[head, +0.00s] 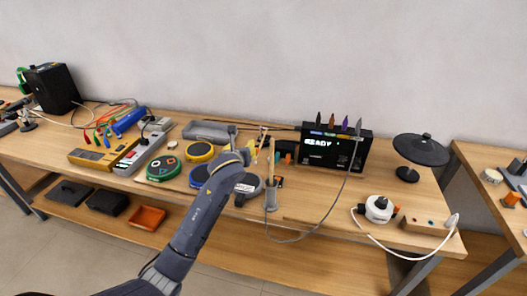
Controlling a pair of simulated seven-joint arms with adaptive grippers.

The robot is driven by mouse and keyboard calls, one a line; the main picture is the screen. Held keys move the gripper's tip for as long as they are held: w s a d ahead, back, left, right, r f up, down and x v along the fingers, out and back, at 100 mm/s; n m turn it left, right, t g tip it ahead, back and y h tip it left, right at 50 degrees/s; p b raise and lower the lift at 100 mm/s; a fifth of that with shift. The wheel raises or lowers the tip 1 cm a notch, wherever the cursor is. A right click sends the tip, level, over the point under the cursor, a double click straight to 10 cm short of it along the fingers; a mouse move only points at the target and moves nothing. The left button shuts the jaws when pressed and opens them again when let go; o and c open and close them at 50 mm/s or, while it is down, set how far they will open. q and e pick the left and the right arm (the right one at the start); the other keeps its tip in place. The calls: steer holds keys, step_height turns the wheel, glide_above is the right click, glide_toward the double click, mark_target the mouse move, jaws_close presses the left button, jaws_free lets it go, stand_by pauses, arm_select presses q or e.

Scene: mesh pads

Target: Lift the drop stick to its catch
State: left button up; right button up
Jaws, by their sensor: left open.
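A pale upright stick (271,160) stands in a grey holder (270,196) near the table's front edge; it may be the drop stick, but I cannot tell for sure. No catch can be made out clearly. My left gripper (254,152) is open, just left of the stick's upper part. It looks apart from the stick, though its fingers are small and partly hidden. A blue round pad (200,175) and a yellow round pad (200,152) lie left of my left arm. My right gripper is not in view.
A black module with a lit "READY" display (330,147) stands at the back right, its cable looping over the front edge. A black cymbal-like pad (420,150) and a white round device (378,208) are farther right. A green pad (163,168) and power strip (145,152) are left.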

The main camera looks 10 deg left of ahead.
arm_select(q)
steer(key=s+d+f+m, duration=0.2)
steer(key=d+f, duration=0.2)
glide_toward(257, 150)
steer(key=x, duration=1)
steer(key=shift+a+f, duration=0.1)
steer(key=shift+f, duration=0.05)
steer(key=shift+c, duration=0.2)
jaws_close()
stand_by(0.4)
